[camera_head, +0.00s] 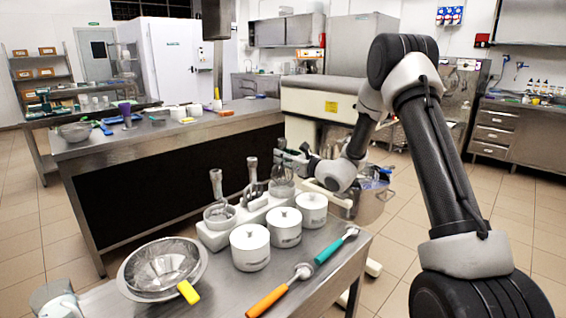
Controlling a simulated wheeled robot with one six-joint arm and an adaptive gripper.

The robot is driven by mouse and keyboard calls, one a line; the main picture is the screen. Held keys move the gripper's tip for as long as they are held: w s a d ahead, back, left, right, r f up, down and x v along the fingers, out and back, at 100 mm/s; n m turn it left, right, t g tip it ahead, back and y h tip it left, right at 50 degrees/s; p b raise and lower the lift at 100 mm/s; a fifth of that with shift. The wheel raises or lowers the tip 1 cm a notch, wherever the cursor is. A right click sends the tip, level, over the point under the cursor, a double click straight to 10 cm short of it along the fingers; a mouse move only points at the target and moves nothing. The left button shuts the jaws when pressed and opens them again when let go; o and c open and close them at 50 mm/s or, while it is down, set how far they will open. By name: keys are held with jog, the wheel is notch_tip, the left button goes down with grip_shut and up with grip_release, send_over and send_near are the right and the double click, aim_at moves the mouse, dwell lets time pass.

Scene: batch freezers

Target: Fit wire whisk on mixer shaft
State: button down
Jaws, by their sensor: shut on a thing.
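My gripper (288,158) is shut on the wire whisk (282,184), at the right end of a white holder (214,238) on the near steel table. The whisk's wires hang below the fingers. I cannot tell whether the whisk still touches the holder. Two other attachments stand upright in the holder, one at its left end (216,187) and one in the middle (253,178). A large cream machine with a yellow label (331,107), perhaps the mixer, stands behind my arm. A metal bowl (372,205) is partly hidden below my forearm. No mixer shaft can be made out.
Three white lidded pots (250,250) stand in front of the holder. Nested metal bowls (146,281) with a yellow-handled tool (188,292) sit at left. Orange-handled (268,301) and teal-handled (330,252) tools lie near the front edge. Tiled floor is clear at right.

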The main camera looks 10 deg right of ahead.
aim_at(286, 143)
jog(key=shift+s+r, duration=0.1)
jog(key=shift+r, duration=0.55)
jog(key=shift+s+d+r, duration=0.7)
jog(key=shift+s+r, duration=0.25)
jog(key=shift+s, duration=0.05)
jog(key=shift+s+d+r, duration=0.65)
jog(key=shift+s+r, duration=0.3)
jog(key=shift+s, duration=0.05)
